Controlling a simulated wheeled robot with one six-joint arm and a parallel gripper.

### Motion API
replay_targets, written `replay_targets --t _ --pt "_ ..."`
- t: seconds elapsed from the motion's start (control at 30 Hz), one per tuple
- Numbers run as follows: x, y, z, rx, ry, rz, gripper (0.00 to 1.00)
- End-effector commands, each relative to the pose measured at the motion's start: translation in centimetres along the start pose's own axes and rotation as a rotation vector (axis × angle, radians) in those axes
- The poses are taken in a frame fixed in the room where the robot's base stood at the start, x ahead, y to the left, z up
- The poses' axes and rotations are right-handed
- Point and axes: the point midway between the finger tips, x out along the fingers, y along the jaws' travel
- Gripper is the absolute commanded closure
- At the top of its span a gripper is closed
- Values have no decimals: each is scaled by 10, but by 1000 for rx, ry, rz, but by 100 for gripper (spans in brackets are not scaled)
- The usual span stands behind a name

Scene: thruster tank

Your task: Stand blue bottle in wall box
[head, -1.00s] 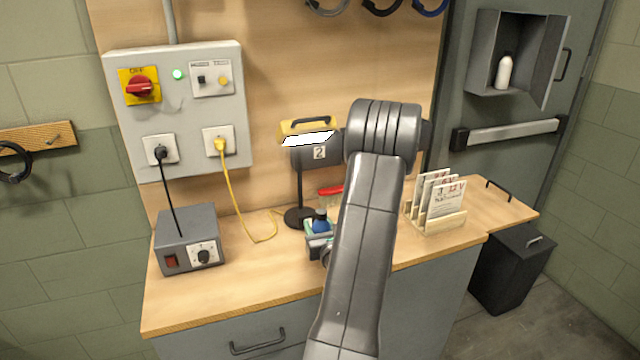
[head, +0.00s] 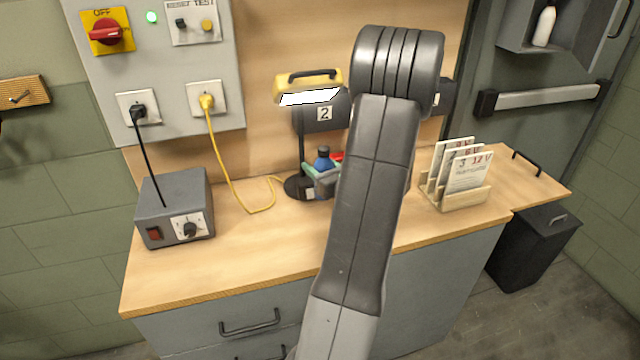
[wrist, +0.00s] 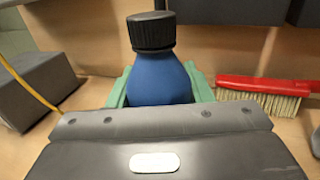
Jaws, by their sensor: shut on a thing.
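The blue bottle (head: 323,160) has a black cap and is upright in my gripper (head: 322,176), partly hidden by my arm in the head view. In the wrist view the bottle (wrist: 158,75) stands behind the grey gripper body, with green finger pads (wrist: 200,88) on both sides of it. My gripper is shut on the bottle. The bottle's base is hidden, so I cannot tell its height over the bench. The grey wall box (head: 518,38) is at the upper right with its door open. A white bottle (head: 544,26) stands inside it.
A yellow-topped lamp (head: 308,80) stands behind the gripper. A red brush (wrist: 265,90) lies to the right of the bottle. A card rack (head: 458,195) and a grey control unit (head: 174,208) stand on the bench (head: 240,255). A yellow cable (head: 232,185) hangs at left.

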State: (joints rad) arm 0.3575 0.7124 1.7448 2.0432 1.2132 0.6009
Motion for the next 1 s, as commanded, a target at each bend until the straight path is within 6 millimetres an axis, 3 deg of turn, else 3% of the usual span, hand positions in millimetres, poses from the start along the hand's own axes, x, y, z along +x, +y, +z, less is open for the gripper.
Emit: replay_targets --t 0.43,0.9,0.93,1.0 --pt "0 0 -44 1 -1 0 86" --pt "0 0 -52 -2 -2 -1 86" --pt "0 0 -52 -2 -1 -1 52" --pt "0 0 -51 -2 -1 -1 38"
